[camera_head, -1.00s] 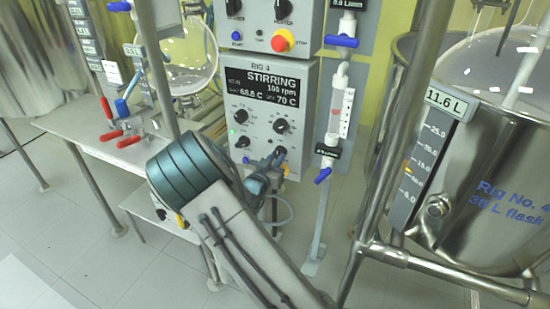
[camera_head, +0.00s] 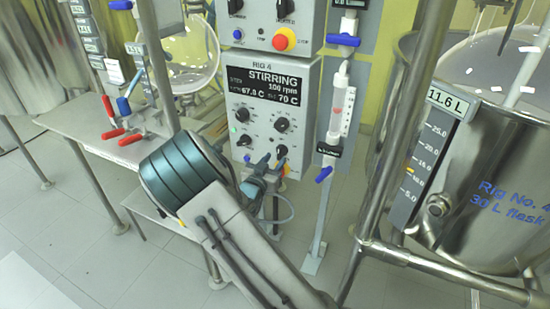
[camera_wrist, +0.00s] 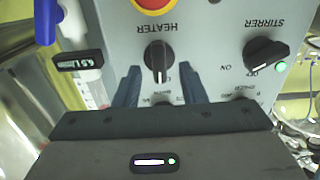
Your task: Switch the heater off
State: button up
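The heater knob (camera_wrist: 158,62) is black with a white pointer mark, under the label HEATER, which reads upside down in the wrist view. Its mark points toward my gripper, and I see no lit lamp beside it. In the head view the knob (camera_head: 281,150) is at the lower right of the Rig 4 control box (camera_head: 301,108). My gripper (camera_wrist: 158,70) is open, its blue fingertips on either side of the knob's near end with gaps. I cannot tell its distance from the panel. In the head view my gripper (camera_head: 268,167) is just below left of the knob.
The stirrer knob (camera_wrist: 267,53) sits beside the heater knob, with a lit green lamp (camera_wrist: 281,67). A red and yellow stop button (camera_wrist: 157,3) is close to the heater knob. A glass tube with blue valves (camera_head: 323,174) stands right of the box; a steel vessel (camera_head: 480,185) is farther right.

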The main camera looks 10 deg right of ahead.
jog(key=v, duration=1.1)
jog(key=shift+a+p, duration=0.2)
jog(key=shift+p, duration=0.1)
jog(key=shift+s, duration=0.1)
jog(key=s+r+n+g+y+p, duration=0.2)
jog(key=s+r+g+y+p, duration=0.1)
jog(key=r+y+p, duration=0.4)
jog(key=s+r+n+g+y+p, duration=0.1)
jog(key=s+r+g+y+p, duration=0.15)
jog(key=r+y, duration=0.45)
jog(key=s+d+r+n+g+h+p, duration=0.1)
jog(key=s+d+r+n+g+p, duration=0.1)
jog(key=s+r, duration=0.4)
jog(key=s+d+r+n+g+h+p, duration=0.1)
jog(key=s+d+r, duration=0.5)
jog(key=s, duration=0.7)
jog(key=g+h+p, duration=0.1)
jog(key=g+p, duration=0.1)
jog(key=g, duration=0.1)
jog(key=shift+s+d+r+n+p, duration=0.25)
jog(key=shift+s+n+p, duration=0.05)
jog(key=shift+s+n, duration=0.1)
